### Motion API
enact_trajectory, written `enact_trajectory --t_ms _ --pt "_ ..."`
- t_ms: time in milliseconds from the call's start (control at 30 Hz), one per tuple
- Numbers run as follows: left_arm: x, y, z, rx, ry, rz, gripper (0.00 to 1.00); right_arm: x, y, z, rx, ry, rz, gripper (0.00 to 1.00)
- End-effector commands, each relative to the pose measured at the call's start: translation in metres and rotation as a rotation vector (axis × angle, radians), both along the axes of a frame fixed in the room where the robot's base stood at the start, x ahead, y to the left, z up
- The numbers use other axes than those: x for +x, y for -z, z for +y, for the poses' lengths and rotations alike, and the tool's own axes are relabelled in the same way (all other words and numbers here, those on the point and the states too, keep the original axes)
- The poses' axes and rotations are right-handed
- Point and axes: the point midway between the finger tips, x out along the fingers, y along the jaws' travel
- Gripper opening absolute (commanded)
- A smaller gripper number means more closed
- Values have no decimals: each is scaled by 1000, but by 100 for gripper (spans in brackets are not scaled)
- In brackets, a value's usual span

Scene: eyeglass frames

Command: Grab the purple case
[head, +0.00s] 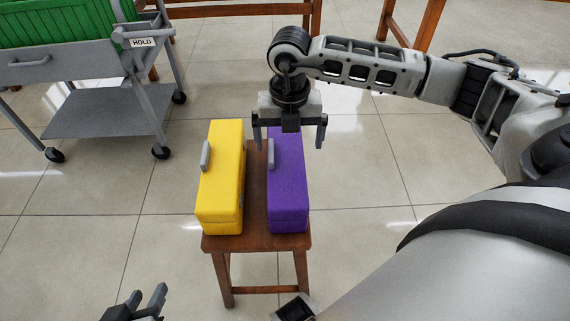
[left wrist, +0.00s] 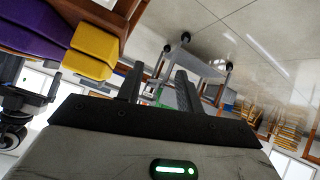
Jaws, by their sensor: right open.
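The purple case (head: 287,195) stands upright on a small wooden stool, with a grey handle on its left side. It also shows in the left wrist view (left wrist: 35,32), at the upper left. My right gripper (head: 289,143) points down over the far part of the purple case. Its fingers are spread wide, one to each side of the case in the picture; I cannot tell whether they touch it. My left gripper (head: 146,300) is low at the bottom left, away from the stool. Its fingers are apart and empty, also in the left wrist view (left wrist: 158,88).
A yellow case (head: 220,180) stands left of the purple one on the same stool (head: 255,242), with a narrow gap between them. A grey wheeled cart (head: 100,110) with a green crate (head: 55,22) and a HOLD sign is at the upper left. Tiled floor around the stool is clear.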

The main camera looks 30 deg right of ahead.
Motion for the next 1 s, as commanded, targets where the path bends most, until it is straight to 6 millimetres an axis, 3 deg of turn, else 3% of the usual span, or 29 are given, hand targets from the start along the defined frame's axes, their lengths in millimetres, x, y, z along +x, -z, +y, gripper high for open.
enact_trajectory --t_ms 100,367,567,700,933,1000 --pt "1 -1 -1 -8 0 -21 36 0 20 1 1 -1 0 100" --pt "2 -4 -2 -14 1 -38 36 0 35 2 3 -3 1 100" --pt "5 -2 -4 -26 -3 -65 36 -1 63 8 2 -3 2 100" --pt "6 -12 -8 -44 2 -101 36 0 80 8 2 -1 1 100" --pt "2 -14 -7 -42 10 -105 36 0 81 8 3 -2 -1 100" --pt "2 -14 -7 -40 11 -105 36 0 81 8 3 -2 -1 83"
